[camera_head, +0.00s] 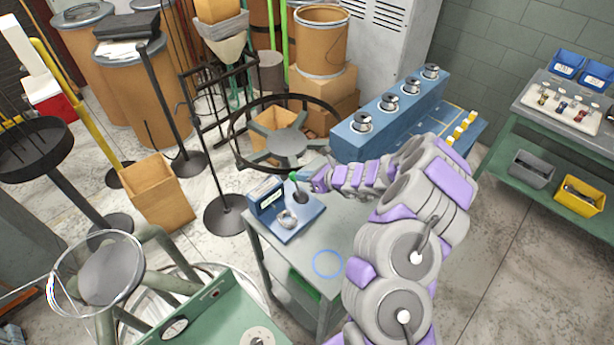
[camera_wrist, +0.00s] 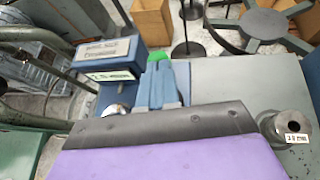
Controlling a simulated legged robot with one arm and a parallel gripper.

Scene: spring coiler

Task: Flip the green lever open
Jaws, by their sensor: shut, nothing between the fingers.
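The green lever (camera_head: 293,176) stands on a small blue device (camera_head: 267,197) at the far-left part of the grey table. In the wrist view a green piece (camera_wrist: 158,54) shows just beyond my fingertips, partly hidden by them; it appears to be the lever's tip. My gripper (camera_head: 312,173) reaches in from the right, close beside the lever. In the wrist view its blue fingers (camera_wrist: 163,70) are together with nothing between them. I cannot tell whether they touch the lever. The lower part of the lever is hidden in the wrist view.
The grey table (camera_head: 355,225) has a blue ring mark (camera_head: 328,263) on clear surface. A large dark wheel-like frame (camera_head: 285,140) stands behind the device. A blue spool bench (camera_head: 390,115) is behind my arm. A cardboard box (camera_head: 157,190) stands on the floor at left.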

